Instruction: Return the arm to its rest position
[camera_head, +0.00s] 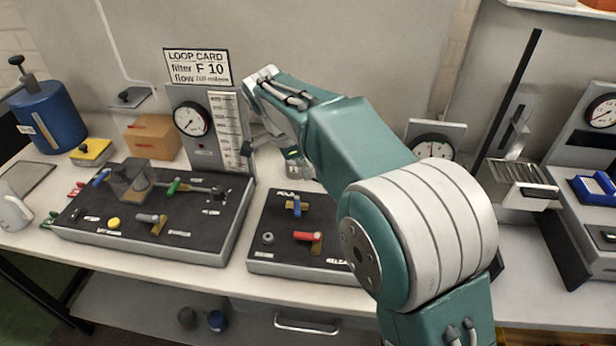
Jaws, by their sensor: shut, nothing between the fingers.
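My teal and white arm rises from the lower right, bends at a large round joint and reaches up and left over the bench. Its wrist is in front of the gauge panel's right edge. My gripper (293,158) hangs below the forearm, mostly hidden by it, small and dark. It looks shut and empty, above the back edge of the smaller black valve board (270,228). I cannot tell its exact height over the bench.
A gauge panel (189,153) with a loop card (197,67) stands close left of the wrist. A larger valve board (190,236) and a blue cylinder (53,114) are at left. A dial gauge (432,147) and a metal stand (519,172) are right of the arm.

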